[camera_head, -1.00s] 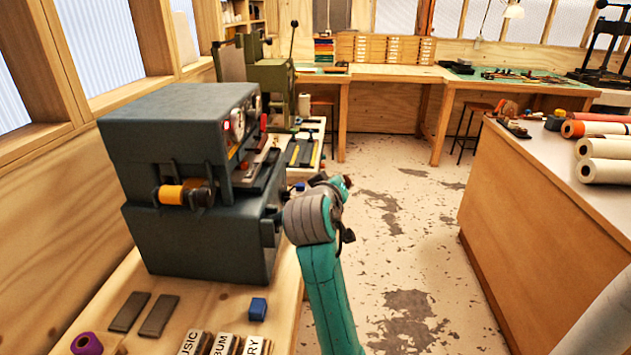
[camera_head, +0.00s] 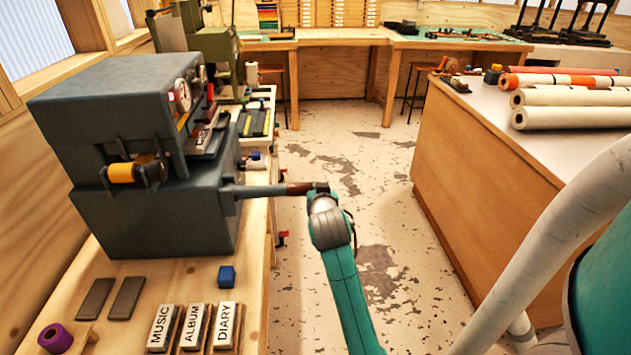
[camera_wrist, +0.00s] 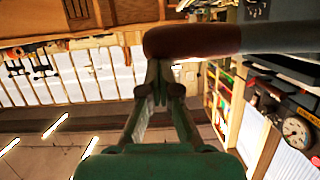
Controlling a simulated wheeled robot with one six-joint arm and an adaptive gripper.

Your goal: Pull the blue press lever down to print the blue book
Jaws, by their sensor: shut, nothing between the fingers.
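The blue-grey press (camera_head: 150,150) stands on the wooden bench at the left. Its lever (camera_head: 262,191), a grey rod with a brown grip (camera_head: 300,188), sticks out level from the press's right side. My gripper (camera_head: 321,188) is at the outer end of the grip in the head view, its fingers hardly visible there. In the wrist view the shut, empty fingers (camera_wrist: 163,82) point at the brown grip (camera_wrist: 192,41), which lies across just beyond their tips. I cannot tell whether they touch it. I cannot make out a blue book.
On the bench are a blue block (camera_head: 227,276), several lettered blocks (camera_head: 194,326), grey bars (camera_head: 126,298) and a purple roll (camera_head: 56,338). A wooden counter (camera_head: 480,170) with rolls (camera_head: 572,117) stands at the right. Open floor lies between bench and counter.

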